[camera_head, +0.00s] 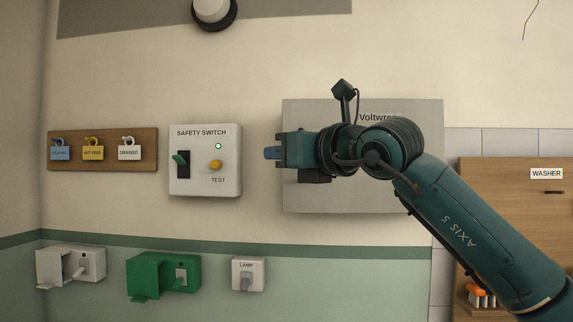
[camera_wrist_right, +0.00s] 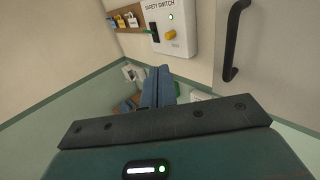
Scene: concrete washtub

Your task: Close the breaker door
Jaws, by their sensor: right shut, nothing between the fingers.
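The breaker panel (camera_head: 420,190), a flat grey rectangle lettered "Voltw…", is on the wall in the head view, its middle hidden behind my right arm. In the right wrist view a grey door face (camera_wrist_right: 270,60) with a black bar handle (camera_wrist_right: 233,42) stands at the right. I cannot tell whether the door is fully flush. My right gripper (camera_head: 272,153) is shut and empty, with its fingertips pointing left at the panel's left edge. In the right wrist view its blue fingers (camera_wrist_right: 158,88) are together, left of and apart from the handle. My left gripper is not in view.
A safety switch box (camera_head: 205,185) with green lever and yellow knob is left of the fingertips. A wooden tag board (camera_head: 107,135) hangs further left. Below are a white socket (camera_head: 50,268), a green socket (camera_head: 145,275) and a lamp switch (camera_head: 249,262). A wooden washer panel (camera_head: 520,220) is at right.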

